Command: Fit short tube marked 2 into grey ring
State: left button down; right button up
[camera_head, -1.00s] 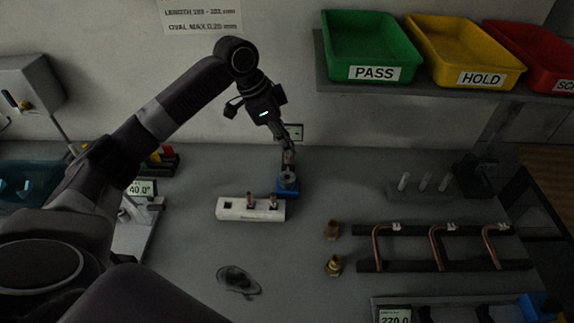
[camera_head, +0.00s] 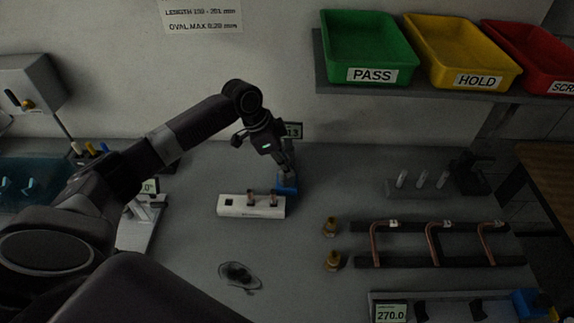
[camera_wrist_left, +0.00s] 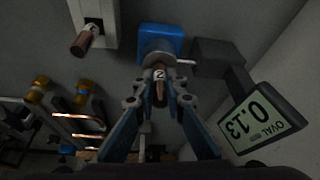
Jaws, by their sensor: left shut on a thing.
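My left gripper (camera_head: 286,170) points down over the blue fixture (camera_head: 287,187) at the back middle of the bench. In the left wrist view the gripper (camera_wrist_left: 160,90) is shut on a short copper tube marked 2 (camera_wrist_left: 160,75). The tube's far end overlaps the grey ring (camera_wrist_left: 156,50) on the blue fixture. I cannot tell how deep it sits, or whether it only lies in front of the ring. In the head view the gripper hides the ring and tube. My right gripper is not in view.
A white block (camera_head: 235,211) with two short tubes and an empty square hole stands front-left of the fixture. A gauge display (camera_wrist_left: 262,120) reading OVAL 0.13 is close beside the gripper. Brass fittings (camera_head: 333,260) and bent copper tubes (camera_head: 376,245) lie to the right.

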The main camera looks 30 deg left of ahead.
pick_arm(q)
jog(key=c, duration=2)
grip_release()
jog(key=shift+f, duration=0.15)
jog(key=shift+b+v, duration=1.3)
jog(key=shift+v, duration=4.9)
jog(key=shift+w+d, duration=0.1)
jog(key=shift+w, duration=0.05)
